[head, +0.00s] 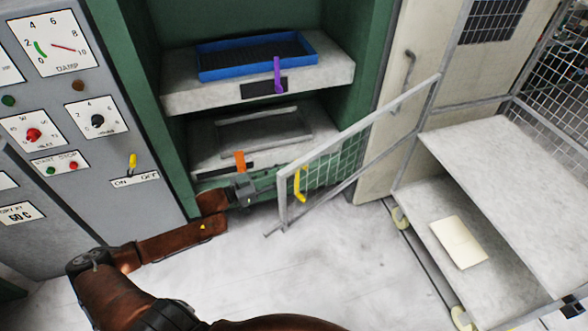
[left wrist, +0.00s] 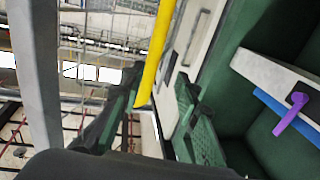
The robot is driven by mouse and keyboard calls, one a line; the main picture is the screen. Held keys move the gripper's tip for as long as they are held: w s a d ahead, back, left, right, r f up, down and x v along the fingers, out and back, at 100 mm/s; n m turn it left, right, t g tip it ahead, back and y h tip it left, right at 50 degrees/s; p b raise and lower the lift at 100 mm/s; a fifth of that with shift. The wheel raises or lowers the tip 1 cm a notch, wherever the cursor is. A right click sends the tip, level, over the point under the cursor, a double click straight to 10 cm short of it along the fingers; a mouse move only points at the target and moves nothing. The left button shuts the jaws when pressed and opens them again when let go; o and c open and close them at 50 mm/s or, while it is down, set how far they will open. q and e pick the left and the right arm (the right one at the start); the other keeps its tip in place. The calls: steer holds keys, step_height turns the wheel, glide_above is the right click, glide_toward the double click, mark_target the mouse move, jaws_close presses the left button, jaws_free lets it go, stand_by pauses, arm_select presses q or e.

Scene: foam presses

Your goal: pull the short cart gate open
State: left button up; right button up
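The short cart gate (head: 361,130) is a grey frame with wire mesh. It stands swung out from the cart (head: 505,190), with its free end to the left, in front of the green press. A yellow handle (head: 301,184) is upright near its free end. My left gripper (head: 262,188) is just left of the handle in the head view. In the left wrist view the yellow handle (left wrist: 158,50) comes down between the spread fingers of my left gripper (left wrist: 150,100). I see no closed grip, and cannot tell whether a finger touches the handle. My right gripper is not in view.
The green press (head: 375,45) holds a blue tray (head: 215,74) with a purple handle (head: 278,78) above and an orange handle (head: 239,161) lower. A control panel (head: 95,100) stands left. A cream sheet (head: 459,242) lies on the cart's lower shelf. The floor (head: 335,255) below the gate is clear.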

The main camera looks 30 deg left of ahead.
arm_select(q)
steer(key=shift+x, duration=2.15)
jaws_close()
